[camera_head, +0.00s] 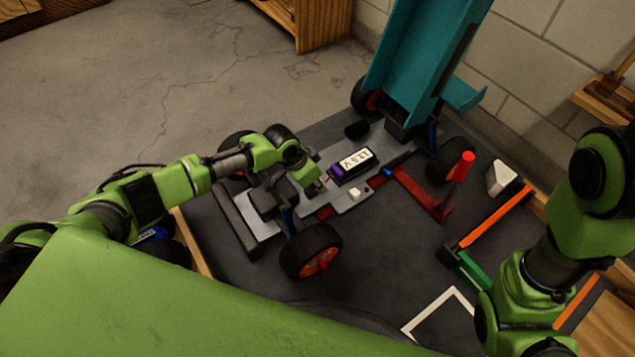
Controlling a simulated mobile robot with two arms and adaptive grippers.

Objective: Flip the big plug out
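The RC car chassis (265,228) lies on the dark mat, with its teal body shell (415,65) raised at the far end. A battery marked 12.5V (352,166) sits in the middle of the chassis. Small red parts (377,182) and a blue part (388,171) lie by the battery's right end; I cannot tell which is the big plug. My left gripper (318,190) is over the chassis, just left of and below the battery. Its fingers are too small and dark to tell whether they are open or touching anything. My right arm is at the right; its gripper does not show.
A red stand or tool (428,198) lies right of the chassis. Further right are an orange bar (497,218), a white block (501,178) and a green piece (472,267). A white square outline (440,308) is at the front.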

